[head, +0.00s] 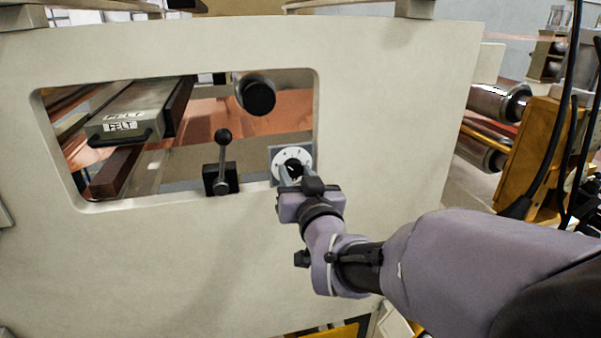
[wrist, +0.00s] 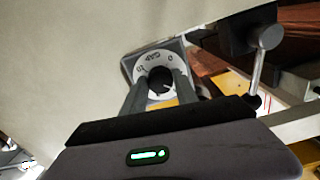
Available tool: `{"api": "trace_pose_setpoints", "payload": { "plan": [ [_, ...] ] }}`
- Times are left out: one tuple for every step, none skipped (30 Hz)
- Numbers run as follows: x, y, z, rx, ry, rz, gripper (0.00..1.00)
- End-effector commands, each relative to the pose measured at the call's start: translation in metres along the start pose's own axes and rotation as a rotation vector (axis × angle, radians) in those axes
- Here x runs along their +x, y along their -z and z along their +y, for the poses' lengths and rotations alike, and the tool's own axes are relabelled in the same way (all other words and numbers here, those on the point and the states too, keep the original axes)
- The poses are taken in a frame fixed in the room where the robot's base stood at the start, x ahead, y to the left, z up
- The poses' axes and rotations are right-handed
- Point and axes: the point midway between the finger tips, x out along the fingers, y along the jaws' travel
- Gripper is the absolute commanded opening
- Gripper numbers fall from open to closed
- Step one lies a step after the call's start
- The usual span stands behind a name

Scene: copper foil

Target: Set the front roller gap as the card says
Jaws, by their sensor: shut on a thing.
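The gap dial (head: 292,157) is a white ring with a black knob on a grey plate, at the lower right corner of the panel's opening. In the wrist view the white dial (wrist: 147,67) shows "GAP" and a 0 along its upper edge. The black knob (wrist: 160,83) sits at its middle. My gripper (head: 292,175) reaches the dial from below right, with its two fingers on either side of the knob and shut on it. The finger ends hide part of the ring, so the setting cannot be read. No card is seen in either view.
A ball-topped lever (head: 223,150) stands close left of the dial. A black round end (head: 258,96) sits above. A box marked FELT (head: 130,115) lies inside the opening. Copper foil (head: 205,120) runs behind. Metal rollers (head: 490,103) stand at the right. The cream panel (head: 150,260) is bare below.

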Motion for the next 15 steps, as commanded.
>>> {"api": "trace_pose_setpoints", "payload": {
  "plan": [
    [-0.0001,-0.0068,0.0006,0.030,0.001,0.008,0.00],
    [-0.0001,-0.0071,0.0007,0.055,0.001,0.008,0.00],
    [-0.0001,-0.0081,0.0007,0.088,0.001,0.008,0.00],
    [-0.0002,-0.0084,0.0006,0.114,0.002,0.008,0.00],
    [-0.0001,-0.0088,0.0005,0.142,0.002,0.008,0.00],
    [-0.0003,-0.0092,0.0006,0.179,0.002,0.008,0.00],
    [-0.0002,-0.0091,0.0006,0.209,0.002,0.009,0.00],
    [-0.0002,-0.0096,0.0005,0.237,0.002,0.008,0.00],
    [-0.0003,-0.0090,0.0003,0.274,0.003,0.008,0.00],
    [-0.0003,-0.0093,0.0003,0.303,0.003,0.008,0.00],
    [-0.0002,-0.0092,0.0002,0.332,0.003,0.008,0.00],
    [-0.0003,-0.0092,0.0002,0.370,0.003,0.007,0.00],
    [-0.0003,-0.0086,0.0001,0.400,0.003,0.008,0.00],
    [-0.0003,-0.0089,0.0001,0.428,0.003,0.007,0.00],
    [-0.0001,-0.0087,-0.0001,0.466,0.003,0.007,0.00]
  ]
}}
